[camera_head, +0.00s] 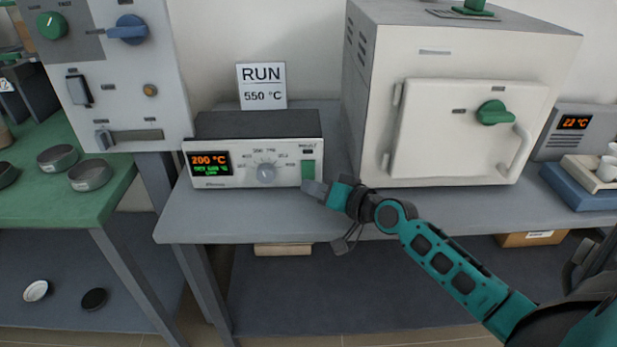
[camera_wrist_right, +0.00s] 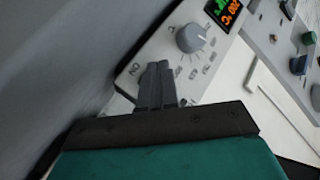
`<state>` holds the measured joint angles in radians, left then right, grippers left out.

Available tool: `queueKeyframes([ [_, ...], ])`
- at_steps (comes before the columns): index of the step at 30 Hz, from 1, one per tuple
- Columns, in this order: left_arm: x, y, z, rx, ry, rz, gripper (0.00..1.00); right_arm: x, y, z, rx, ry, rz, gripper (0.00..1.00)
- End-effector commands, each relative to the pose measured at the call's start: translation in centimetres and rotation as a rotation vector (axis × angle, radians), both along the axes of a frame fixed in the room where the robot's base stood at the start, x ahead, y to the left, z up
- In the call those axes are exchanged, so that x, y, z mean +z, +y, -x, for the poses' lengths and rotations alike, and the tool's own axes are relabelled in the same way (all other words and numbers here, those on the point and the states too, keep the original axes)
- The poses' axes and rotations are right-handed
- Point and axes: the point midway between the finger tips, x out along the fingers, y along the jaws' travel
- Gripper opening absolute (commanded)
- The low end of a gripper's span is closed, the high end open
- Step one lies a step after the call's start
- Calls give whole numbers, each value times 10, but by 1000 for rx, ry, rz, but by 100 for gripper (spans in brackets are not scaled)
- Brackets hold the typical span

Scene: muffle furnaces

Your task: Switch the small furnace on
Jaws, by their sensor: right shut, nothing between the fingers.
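The control box (camera_head: 255,150) with a dark top and white front stands on the grey bench. Its display (camera_head: 211,163) is lit, with an orange 200 °C above green text. A grey dial (camera_head: 266,173) sits mid-front, and a green switch (camera_head: 308,169) is at the right end. To its right stands a white furnace (camera_head: 450,130), its door closed with a green knob (camera_head: 494,112). My right gripper (camera_head: 313,189) is shut and empty, its tips at the lower edge of the switch. In the wrist view the fingers (camera_wrist_right: 158,72) hide the switch; I cannot tell whether they touch it.
A sign (camera_head: 262,86) reading RUN 550 °C stands behind the control box. A larger grey panel (camera_head: 110,65) with knobs is at left, above a green table (camera_head: 110,205) with round metal dishes. A unit showing 22 °C (camera_head: 575,122) is at far right. The bench front is clear.

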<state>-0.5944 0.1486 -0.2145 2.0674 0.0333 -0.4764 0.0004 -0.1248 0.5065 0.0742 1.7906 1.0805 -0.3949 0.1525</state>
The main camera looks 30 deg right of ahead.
Motion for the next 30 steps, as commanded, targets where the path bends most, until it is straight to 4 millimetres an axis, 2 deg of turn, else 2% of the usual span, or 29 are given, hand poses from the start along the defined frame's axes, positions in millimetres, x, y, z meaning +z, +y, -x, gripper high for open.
queueKeyframes([
  [30, -5, 0, -1, -2, -4, -2, 45, -1, -5, -8, 0, 0, 0, 0],
])
